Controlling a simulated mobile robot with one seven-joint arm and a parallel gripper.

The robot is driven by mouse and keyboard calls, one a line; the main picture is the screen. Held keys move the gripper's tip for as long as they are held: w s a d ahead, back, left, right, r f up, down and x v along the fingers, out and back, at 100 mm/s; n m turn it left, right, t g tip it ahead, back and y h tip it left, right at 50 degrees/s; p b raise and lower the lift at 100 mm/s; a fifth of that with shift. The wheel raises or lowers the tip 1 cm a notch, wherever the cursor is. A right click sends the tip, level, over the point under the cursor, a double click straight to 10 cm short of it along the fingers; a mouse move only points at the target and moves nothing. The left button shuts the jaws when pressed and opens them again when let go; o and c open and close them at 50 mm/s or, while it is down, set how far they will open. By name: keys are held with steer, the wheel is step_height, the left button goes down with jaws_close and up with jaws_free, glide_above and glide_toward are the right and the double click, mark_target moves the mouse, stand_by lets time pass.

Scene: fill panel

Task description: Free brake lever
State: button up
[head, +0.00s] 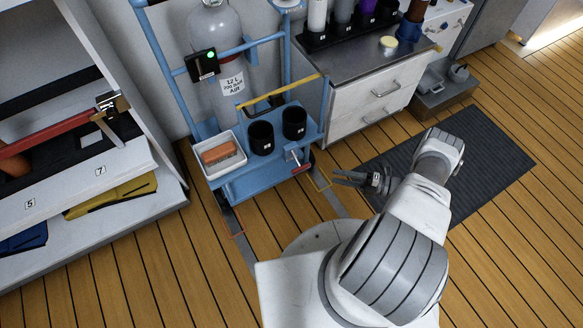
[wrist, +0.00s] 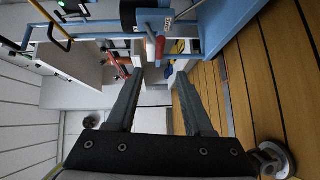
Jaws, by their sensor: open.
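The brake lever (head: 297,158) has a red grip and sits low on the front right corner of the blue cart (head: 250,184), beside a pale plate. In the wrist view its red grip (wrist: 160,48) stands just beyond the fingertips, roughly centred between them. My gripper (head: 342,178) is open and empty, to the right of the lever in the head view and apart from it. Both fingers show in the wrist view (wrist: 160,78), pointing toward the cart. I cannot tell how the lever's lower end is fixed.
The cart carries two black cups (head: 261,138), a white tray (head: 224,167) with an orange-brown block, and a grey cylinder (head: 215,35). A shelf unit (head: 90,205) stands left, a drawer cabinet (head: 350,115) behind.

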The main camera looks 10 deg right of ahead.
mark_target(299, 170)
steer(key=x, duration=1.7)
steer(key=shift+a+b, duration=0.15)
steer(key=shift+b, duration=0.25)
steer(key=shift+c, duration=0.2)
steer(key=c, duration=0.7)
steer(key=shift+f, duration=0.1)
jaws_close()
steer(key=shift+f, duration=0.1)
